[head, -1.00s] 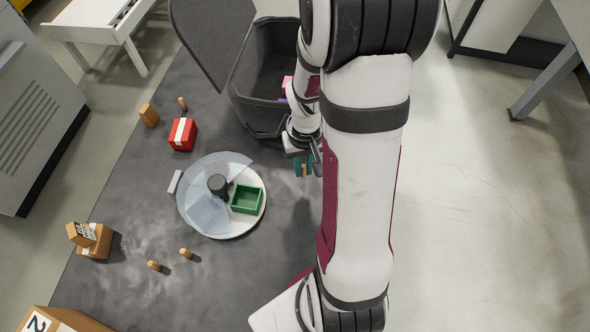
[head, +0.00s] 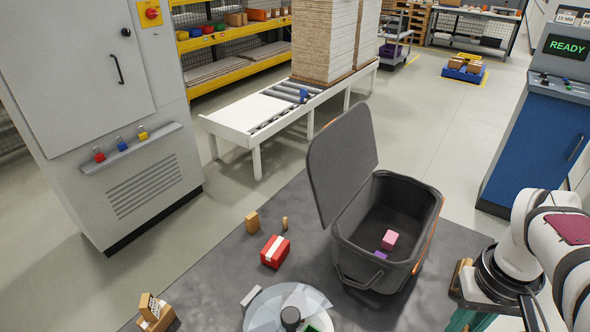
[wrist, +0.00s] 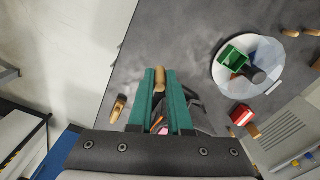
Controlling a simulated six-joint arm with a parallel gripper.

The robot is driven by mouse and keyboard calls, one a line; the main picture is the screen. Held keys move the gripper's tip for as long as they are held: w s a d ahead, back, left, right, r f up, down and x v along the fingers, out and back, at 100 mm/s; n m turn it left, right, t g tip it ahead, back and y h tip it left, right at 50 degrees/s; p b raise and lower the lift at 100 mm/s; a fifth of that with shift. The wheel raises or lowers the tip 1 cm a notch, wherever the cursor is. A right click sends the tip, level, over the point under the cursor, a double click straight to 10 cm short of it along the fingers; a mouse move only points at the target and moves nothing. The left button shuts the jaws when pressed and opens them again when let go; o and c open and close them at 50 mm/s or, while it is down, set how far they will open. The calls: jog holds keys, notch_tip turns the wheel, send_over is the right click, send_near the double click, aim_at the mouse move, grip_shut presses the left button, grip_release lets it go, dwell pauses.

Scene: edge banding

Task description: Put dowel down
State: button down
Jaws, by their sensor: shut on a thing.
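My gripper (wrist: 166,84) is shut on a wooden dowel (wrist: 160,74), which sits between its teal fingertips in the wrist view. In the head view my gripper (head: 468,318) is at the lower right, right of the dark bin, partly cut off by the bottom edge. The held dowel cannot be made out there. I cannot tell whether it touches the mat. Another small dowel (head: 285,223) stands on the mat near the red box.
The open dark bin (head: 345,250) holds a pink and a purple block. A round turntable (wrist: 221,75) carries a green tray (wrist: 234,57). A tan piece (wrist: 117,108) lies left of my fingers. Grey mat (wrist: 190,35) is bare nearby.

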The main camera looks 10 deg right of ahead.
jog(key=r, duration=0.3)
jog(key=shift+w+r, duration=0.2)
jog(key=shift+r, duration=0.15)
jog(key=w+a+r+n, duration=0.1)
jog(key=w+a+r, duration=0.1)
jog(key=w, duration=0.8)
jog(key=w+a+r+n, duration=0.1)
jog(key=w, duration=0.9)
send_over(273, 255)
notch_tip(273, 255, down, 4)
jog(key=shift+n, duration=0.3)
notch_tip(273, 255, down, 20)
jog(key=shift+f, duration=0.25)
jog(key=shift+f, duration=0.15)
jog(key=c, duration=0.8)
grip_release()
jog(key=shift+c, duration=0.2)
